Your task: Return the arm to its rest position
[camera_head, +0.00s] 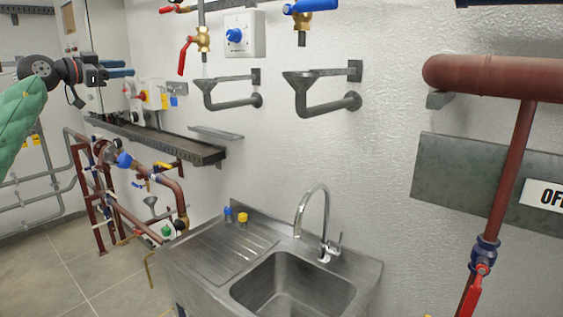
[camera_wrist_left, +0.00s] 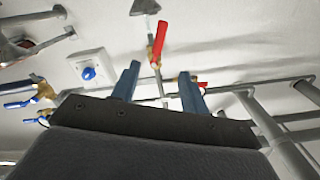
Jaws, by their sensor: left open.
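My left arm comes in at the left edge of the head view, with a green sleeve and a dark wrist. Its gripper (camera_head: 120,72) is raised in front of the wall, pointing right, with blue fingers. In the left wrist view the two blue fingers (camera_wrist_left: 158,88) stand apart with nothing between them, so the gripper is open and empty. Behind the fingers in that view are a red-handled valve (camera_wrist_left: 158,42) and pipes. My right gripper is not in view.
A steel sink (camera_head: 290,285) with a tap (camera_head: 323,225) stands below. A blue-knobbed switch box (camera_head: 243,35) and red-handled valve (camera_head: 186,52) are on the wall. A dark shelf (camera_head: 160,140) and pipes lie below the left arm. A brown pipe (camera_head: 490,75) runs at right.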

